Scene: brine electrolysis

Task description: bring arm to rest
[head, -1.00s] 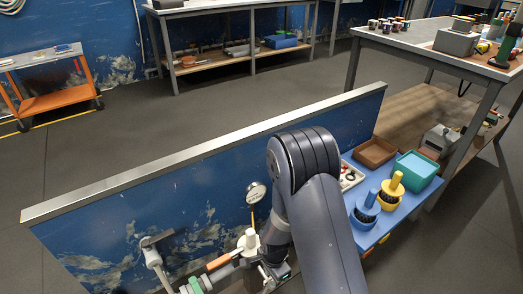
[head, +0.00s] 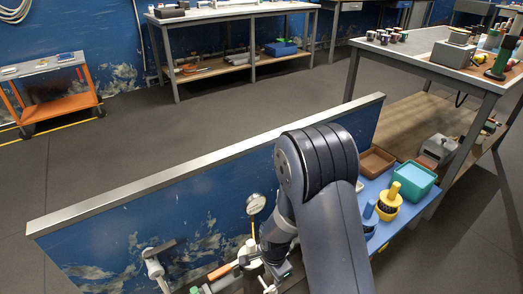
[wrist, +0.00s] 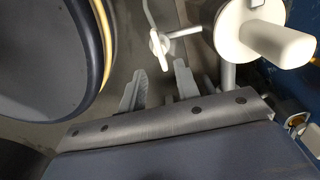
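My arm reaches down over the near side of the low blue wall in the head view, with my gripper (head: 272,285) low at the bottom, small and partly cut off. In the wrist view its two grey fingers (wrist: 160,90) stand apart with nothing between them. A white knob or cylinder (wrist: 265,38) is just to their upper right, and a thin white lever (wrist: 160,43) is beyond the fingertips. I cannot tell whether either touches the gripper.
A workbench (head: 440,60) stands behind.

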